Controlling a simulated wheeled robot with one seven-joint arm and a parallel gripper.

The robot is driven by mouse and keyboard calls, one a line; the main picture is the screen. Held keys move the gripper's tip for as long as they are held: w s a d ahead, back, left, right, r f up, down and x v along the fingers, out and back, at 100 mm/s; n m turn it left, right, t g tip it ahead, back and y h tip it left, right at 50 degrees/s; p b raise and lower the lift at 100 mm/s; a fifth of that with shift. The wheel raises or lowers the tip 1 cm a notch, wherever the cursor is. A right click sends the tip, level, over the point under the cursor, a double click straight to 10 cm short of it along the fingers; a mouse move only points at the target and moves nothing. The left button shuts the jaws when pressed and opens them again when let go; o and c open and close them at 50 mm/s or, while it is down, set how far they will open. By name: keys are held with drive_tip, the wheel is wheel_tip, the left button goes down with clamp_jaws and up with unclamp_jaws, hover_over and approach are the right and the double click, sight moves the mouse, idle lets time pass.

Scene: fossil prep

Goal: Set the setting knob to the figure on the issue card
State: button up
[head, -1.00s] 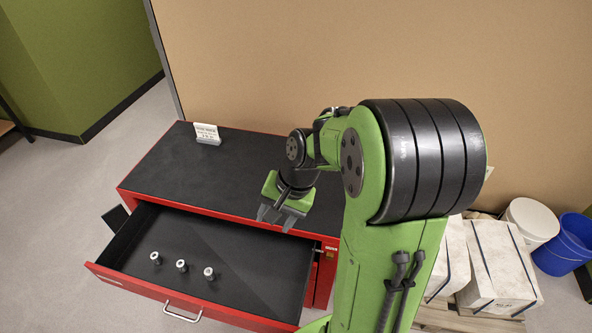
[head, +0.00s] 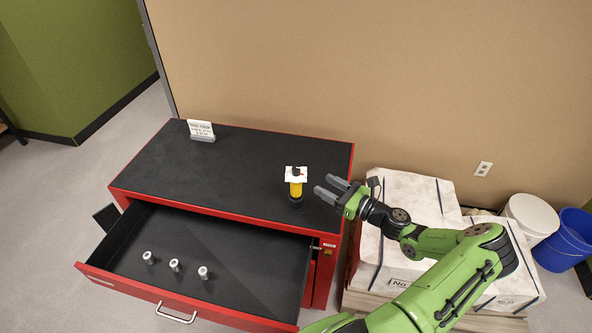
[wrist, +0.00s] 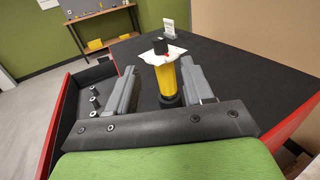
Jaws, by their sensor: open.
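A yellow upright cylinder (head: 296,190) stands on the black top of the red cabinet, near its right end. A white plate (head: 299,174) sits on it, with a black setting knob (head: 296,171) on top; the knob also shows in the wrist view (wrist: 160,47). The knob's reading is too small to tell. The white issue card (head: 200,129) stands in a grey holder at the cabinet's back left; its figure is not legible. My gripper (head: 329,188) is open and empty, just right of the cylinder and pointing at it. In the wrist view the cylinder appears between the jaws (wrist: 158,85).
The red cabinet's (head: 230,207) front drawer (head: 240,285) is open, with three pale-topped pegs (head: 175,265) inside. A tan wall (head: 400,80) stands close behind. White wrapped blocks (head: 410,190), a white bucket (head: 532,217) and a blue bucket (head: 566,240) stand to the right.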

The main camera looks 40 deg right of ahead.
sight(300, 172)
drive_tip(key=x, duration=1.2)
drive_tip(key=c, duration=0.9)
drive_tip(key=shift+c, duration=0.2)
drive_tip(key=shift+f+y+b, duration=0.1)
drive_tip(key=shift+y+b, duration=0.2)
